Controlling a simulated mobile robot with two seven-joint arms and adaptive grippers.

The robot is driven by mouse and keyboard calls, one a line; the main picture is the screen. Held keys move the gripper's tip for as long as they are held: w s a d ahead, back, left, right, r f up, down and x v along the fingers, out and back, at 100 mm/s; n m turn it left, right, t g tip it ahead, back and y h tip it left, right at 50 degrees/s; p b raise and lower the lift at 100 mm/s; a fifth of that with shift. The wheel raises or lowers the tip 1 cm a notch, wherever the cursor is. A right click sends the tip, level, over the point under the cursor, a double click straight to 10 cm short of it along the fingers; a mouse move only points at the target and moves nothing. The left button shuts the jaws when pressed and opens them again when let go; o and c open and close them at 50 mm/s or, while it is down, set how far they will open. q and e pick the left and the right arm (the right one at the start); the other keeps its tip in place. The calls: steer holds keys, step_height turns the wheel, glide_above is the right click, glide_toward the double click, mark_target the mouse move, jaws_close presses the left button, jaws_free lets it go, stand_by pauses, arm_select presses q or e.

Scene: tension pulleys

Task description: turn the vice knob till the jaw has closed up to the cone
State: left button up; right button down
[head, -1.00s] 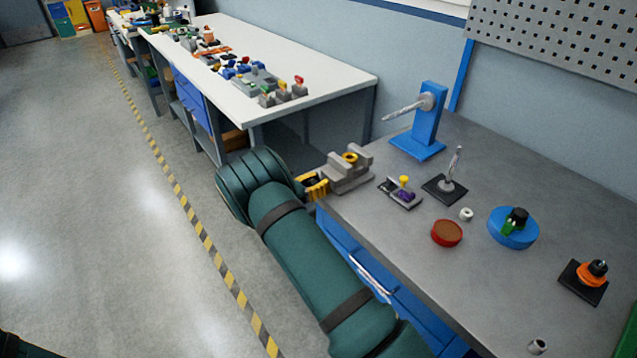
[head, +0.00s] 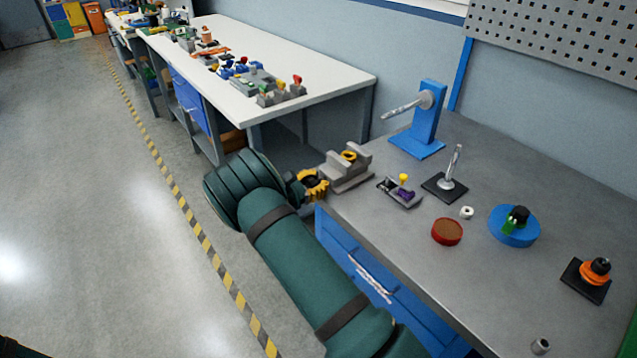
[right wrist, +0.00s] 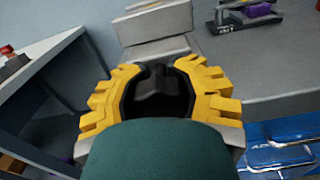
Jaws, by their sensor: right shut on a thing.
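The grey vice (head: 345,170) stands at the left end of the grey bench, with an orange-yellow piece (head: 349,155), likely the cone, at its jaws. I cannot tell the exact gap between jaw and cone. My right gripper (head: 312,185) reaches in from the bench's front-left side and is at the near end of the vice. In the right wrist view its yellow fingers (right wrist: 163,75) are shut around a dark knob (right wrist: 160,90). The vice's grey blocks (right wrist: 155,35) show just beyond. My left gripper is out of view.
A small dark fixture with yellow and purple parts (head: 401,190) sits right of the vice. A blue stand (head: 422,125), a red round block (head: 447,231) and a blue disc (head: 513,228) are farther along. Blue drawers (head: 355,270) lie below the bench edge.

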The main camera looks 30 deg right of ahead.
steer(key=shift+a+f, duration=0.1)
steer(key=shift+a, duration=0.15)
steer(key=shift+c, duration=2.3)
jaws_free()
steer(key=shift+a, duration=0.15)
steer(key=shift+d, duration=0.2)
steer(key=shift+a, duration=0.1)
steer(key=a, duration=1.2)
steer(key=shift+s, duration=0.45)
